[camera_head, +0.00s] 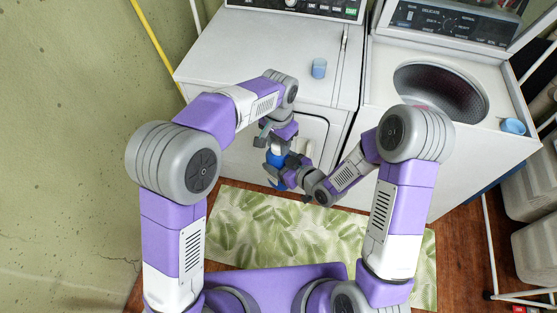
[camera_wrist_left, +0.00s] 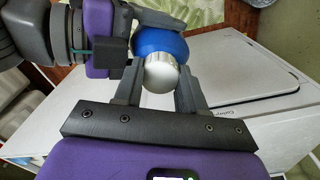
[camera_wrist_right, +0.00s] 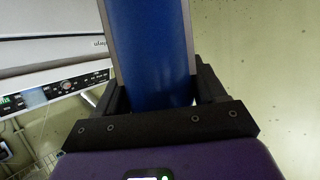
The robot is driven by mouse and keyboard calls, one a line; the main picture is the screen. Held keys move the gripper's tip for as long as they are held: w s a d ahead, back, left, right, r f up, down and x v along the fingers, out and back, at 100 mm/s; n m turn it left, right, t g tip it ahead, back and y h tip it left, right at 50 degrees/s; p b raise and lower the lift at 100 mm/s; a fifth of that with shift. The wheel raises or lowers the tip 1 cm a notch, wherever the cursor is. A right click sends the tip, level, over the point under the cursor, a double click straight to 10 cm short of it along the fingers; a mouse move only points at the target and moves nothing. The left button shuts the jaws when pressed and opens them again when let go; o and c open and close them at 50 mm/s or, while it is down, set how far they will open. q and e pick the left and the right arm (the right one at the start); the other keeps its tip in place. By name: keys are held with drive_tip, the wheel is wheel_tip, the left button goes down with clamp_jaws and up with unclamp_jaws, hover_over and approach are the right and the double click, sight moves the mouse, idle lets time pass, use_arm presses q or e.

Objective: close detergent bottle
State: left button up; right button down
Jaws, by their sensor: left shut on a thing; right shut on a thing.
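The detergent bottle (camera_head: 275,159) is blue and is held in the air in front of the left white machine. It also shows in the left wrist view (camera_wrist_left: 160,42) and as a large blue body in the right wrist view (camera_wrist_right: 150,45). A rounded silver cap (camera_wrist_left: 160,73) lines up with the bottle's end; I cannot tell whether it is seated. My left gripper (camera_wrist_left: 159,85) is shut on the silver cap, above the bottle in the head view. My right gripper (camera_wrist_right: 155,88) is shut on the bottle's blue body, from the lower right in the head view.
A blue cup (camera_head: 319,68) stands on the left machine's top (camera_head: 260,50). A light blue cup (camera_head: 513,126) sits on the right machine (camera_head: 480,155), beside its open drum. A leaf-patterned mat (camera_head: 320,235) lies on the floor. A wire rack and bins stand at the right.

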use_arm(q)
drive_tip(key=m, duration=0.7)
drive_tip(key=shift+w, duration=0.1)
drive_tip(key=m, duration=0.7)
drive_tip(key=o, duration=1.2)
drive_tip(key=shift+o, duration=0.2)
wheel_tip(320, 180, up, 12)
